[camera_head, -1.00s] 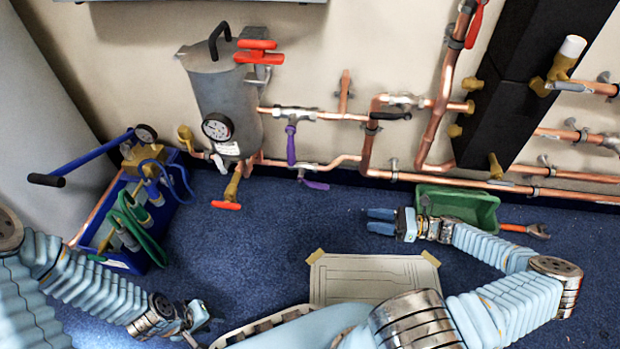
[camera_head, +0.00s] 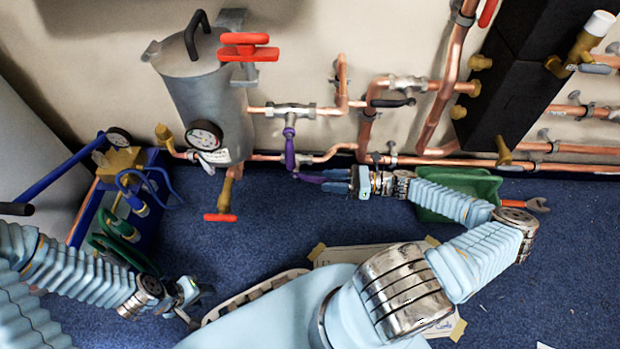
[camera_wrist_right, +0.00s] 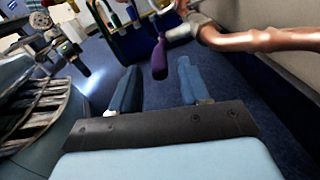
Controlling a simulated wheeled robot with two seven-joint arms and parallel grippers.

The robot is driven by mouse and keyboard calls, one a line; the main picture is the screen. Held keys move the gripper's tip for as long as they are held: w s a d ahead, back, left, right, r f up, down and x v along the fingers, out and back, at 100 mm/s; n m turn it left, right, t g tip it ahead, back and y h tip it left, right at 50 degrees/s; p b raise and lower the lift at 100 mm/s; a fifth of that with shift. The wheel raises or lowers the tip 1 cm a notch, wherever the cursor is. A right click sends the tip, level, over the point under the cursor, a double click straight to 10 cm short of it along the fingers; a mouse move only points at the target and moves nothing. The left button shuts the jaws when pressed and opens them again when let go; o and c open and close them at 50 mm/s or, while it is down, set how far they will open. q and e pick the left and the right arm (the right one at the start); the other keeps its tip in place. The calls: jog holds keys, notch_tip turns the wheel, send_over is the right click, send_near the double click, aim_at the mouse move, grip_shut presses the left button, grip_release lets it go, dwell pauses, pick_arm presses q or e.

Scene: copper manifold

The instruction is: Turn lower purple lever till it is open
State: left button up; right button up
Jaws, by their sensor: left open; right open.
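The lower purple lever (camera_head: 309,178) sits on the lower copper pipe in the head view, pointing right toward my right gripper. The upper purple lever (camera_head: 289,150) hangs down from the valve above it. My right gripper (camera_head: 332,180) is open, its blue fingertips close to the lower lever's free end; contact cannot be told. In the right wrist view, a purple lever (camera_wrist_right: 159,60) shows just beyond the gap between the open fingers (camera_wrist_right: 157,78); which lever it is cannot be told. My left gripper (camera_head: 200,291) is open and empty, low at the left over the floor.
Copper pipes (camera_head: 440,158) run along the wall. A grey tank (camera_head: 205,95) with a gauge stands left of the levers. A green bin (camera_head: 480,187) lies under my right forearm, with a wrench (camera_head: 530,205) beside it. A blue tool carrier (camera_head: 150,215) stands at the left.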

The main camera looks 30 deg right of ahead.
aim_at(311, 179)
jog(key=x, duration=0.6)
jog(key=shift+a, duration=0.15)
grip_shut()
